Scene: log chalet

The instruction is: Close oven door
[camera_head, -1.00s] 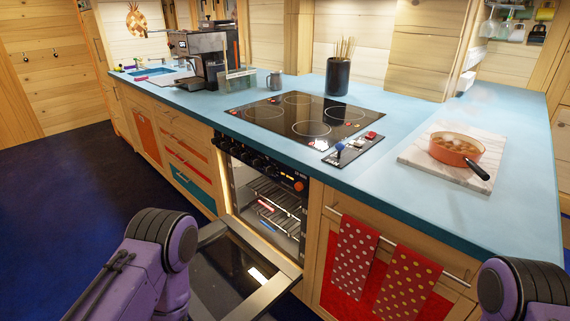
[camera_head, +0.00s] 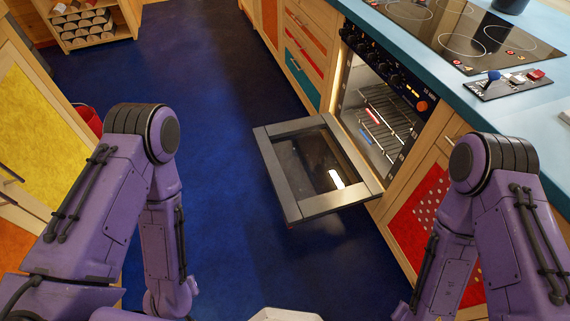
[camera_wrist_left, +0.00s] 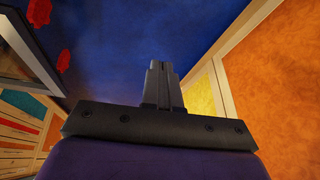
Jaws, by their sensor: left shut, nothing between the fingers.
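The oven (camera_head: 388,112) is built into the counter at the right of the head view. Its door (camera_head: 305,165) is open, folded down and out over the blue floor, with its dark glass facing up. The lit racks inside are in plain sight. Both my arms show in the head view, one on each side of the door and apart from it, but their grippers are out of that frame. In the left wrist view my left gripper (camera_wrist_left: 163,78) is shut and empty, above the blue floor. My right gripper is not in view.
The counter (camera_head: 425,35) with the black cooktop (camera_head: 470,30) runs along the right. A cabinet with a yellow panel (camera_head: 40,135) stands at the left, beside a red bin (camera_head: 88,120). The blue floor (camera_head: 215,80) between them is clear.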

